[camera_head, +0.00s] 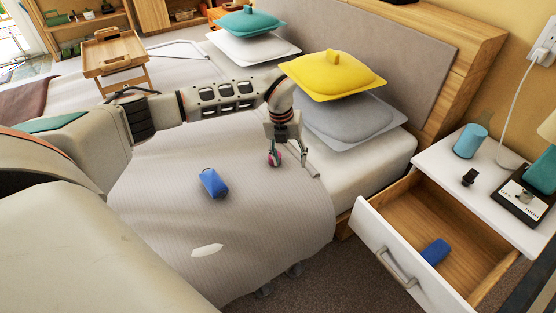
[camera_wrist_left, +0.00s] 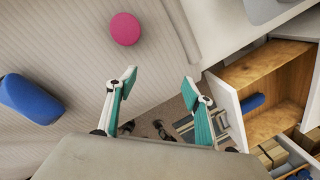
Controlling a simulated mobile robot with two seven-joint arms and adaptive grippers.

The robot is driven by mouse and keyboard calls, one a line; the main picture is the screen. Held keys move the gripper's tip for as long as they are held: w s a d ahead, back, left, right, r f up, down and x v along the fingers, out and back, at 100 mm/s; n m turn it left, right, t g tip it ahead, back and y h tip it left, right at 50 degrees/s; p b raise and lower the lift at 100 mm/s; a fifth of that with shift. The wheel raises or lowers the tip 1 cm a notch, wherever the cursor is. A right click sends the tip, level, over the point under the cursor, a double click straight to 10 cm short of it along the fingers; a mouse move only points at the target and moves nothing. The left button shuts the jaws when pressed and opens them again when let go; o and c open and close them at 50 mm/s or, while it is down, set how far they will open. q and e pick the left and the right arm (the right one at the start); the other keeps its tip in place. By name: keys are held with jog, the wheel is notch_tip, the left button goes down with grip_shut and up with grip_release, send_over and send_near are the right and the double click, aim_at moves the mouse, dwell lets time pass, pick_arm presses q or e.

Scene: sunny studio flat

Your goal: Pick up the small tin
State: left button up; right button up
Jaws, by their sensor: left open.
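The small tin is a round, flat-topped pink-red thing (camera_wrist_left: 125,29) lying on the bed cover in the left wrist view, beyond my open fingers and a little left of them. In the head view the tin (camera_head: 279,156) shows only as a bit of pink behind a finger. My left gripper (camera_head: 291,163) hangs over the bed, pointing down. In the left wrist view my left gripper (camera_wrist_left: 159,79) has its teal-sided fingers spread, with nothing between them. The tin is apart from both fingers there. My right gripper is in neither view.
A blue roll-shaped thing (camera_head: 213,183) lies on the bed (camera_head: 150,220). Yellow (camera_head: 335,72) and grey (camera_head: 345,115) cushions stand at the headboard. An open drawer (camera_head: 400,205) holding a blue item (camera_head: 435,251) juts out right of the bed. A wooden tray table (camera_head: 112,52) stands further back.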

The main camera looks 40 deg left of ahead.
pick_arm(q)
jog(key=shift+n+y, duration=0.5)
jog(key=shift+y, duration=0.4)
jog(key=a, duration=0.2)
jog(key=w+a+r, duration=0.1)
jog(key=a, duration=0.3)
jog(key=shift+w+r, duration=0.25)
jog(key=shift+r, duration=0.1)
jog(key=shift+w+a+f+b, duration=0.2)
jog(key=shift+a+f+b, duration=0.4)
jog(key=shift+f, duration=0.3)
jog(key=f, duration=0.2)
jog(key=f+b, duration=0.2)
jog(key=f, duration=0.1)
jog(key=shift+w+a+f, duration=0.2)
jog(key=shift+w+f, duration=0.15)
jog(key=shift+w+r, duration=0.1)
jog(key=shift+r, duration=0.2)
jog(key=c, duration=1.2)
